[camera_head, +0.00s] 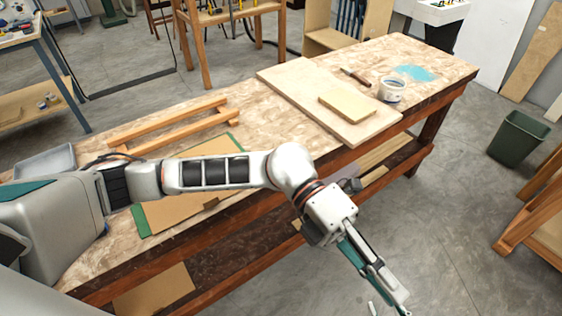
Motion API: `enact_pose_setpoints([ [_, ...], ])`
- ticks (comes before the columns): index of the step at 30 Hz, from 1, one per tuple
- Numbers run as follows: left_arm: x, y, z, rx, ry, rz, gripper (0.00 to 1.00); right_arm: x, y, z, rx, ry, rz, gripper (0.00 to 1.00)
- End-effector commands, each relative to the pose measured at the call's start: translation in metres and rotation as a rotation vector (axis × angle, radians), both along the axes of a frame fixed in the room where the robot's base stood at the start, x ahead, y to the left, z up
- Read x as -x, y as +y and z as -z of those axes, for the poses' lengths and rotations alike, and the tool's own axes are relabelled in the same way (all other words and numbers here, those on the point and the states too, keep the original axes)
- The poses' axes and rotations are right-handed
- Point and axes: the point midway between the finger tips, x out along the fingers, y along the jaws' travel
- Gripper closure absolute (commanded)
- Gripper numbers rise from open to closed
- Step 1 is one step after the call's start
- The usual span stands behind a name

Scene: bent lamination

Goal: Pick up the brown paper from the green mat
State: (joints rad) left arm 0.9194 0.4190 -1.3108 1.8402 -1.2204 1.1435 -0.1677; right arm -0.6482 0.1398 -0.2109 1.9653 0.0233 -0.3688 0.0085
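The brown paper (173,214) lies flat on the green mat (140,222) on the near left part of the workbench. My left arm crosses over both and hides their middle. Only the mat's left edge and far right corner show around the paper. My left gripper (386,305) is beyond the bench's front edge, over the floor, far to the right of the paper. Its fingers point down and right, look apart, and hold nothing visible. My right gripper is not in view.
A wooden frame (180,125) lies behind the mat. A pale board (290,85) with a smaller block (347,106) lies further right, near a white tub (391,90) and a brush (355,76). A grey tray (45,161) sits at the left.

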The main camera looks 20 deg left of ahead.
Motion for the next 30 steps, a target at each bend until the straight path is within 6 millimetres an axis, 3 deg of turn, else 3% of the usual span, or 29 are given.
enact_pose_setpoints([
  [3,-0.012,0.043,0.039,-0.207,-0.166,0.122,0.89,0.0,0.0,0.002,0.0,0.001,0.0,0.6],
  [5,-0.023,0.069,0.055,-0.316,-0.238,0.172,0.89,0.0,0.0,0.003,0.001,0.002,0.0,0.6],
  [9,-0.062,0.141,0.079,-0.592,-0.382,0.251,0.89,0.001,0.0,0.006,0.0,0.003,0.0,0.6],
  [13,-0.106,0.215,0.08,-0.858,-0.479,0.276,0.89,0.002,0.0,0.008,0.001,0.005,0.0,0.6],
  [18,-0.151,0.295,0.057,-1.141,-0.544,0.252,0.89,0.002,0.0,0.01,0.001,0.007,-0.001,0.6],
  [21,-0.166,0.326,0.043,-1.249,-0.558,0.229,0.89,0.003,0.0,0.011,0.001,0.007,-0.001,0.6],
  [24,-0.173,0.343,0.035,-1.31,-0.562,0.213,0.89,0.003,0.0,0.011,0.001,0.008,-0.001,0.6],
  [30,-0.171,0.354,0.045,-1.336,-0.561,0.209,0.89,0.003,0.0,0.013,0.001,0.008,-0.002,0.6],
])
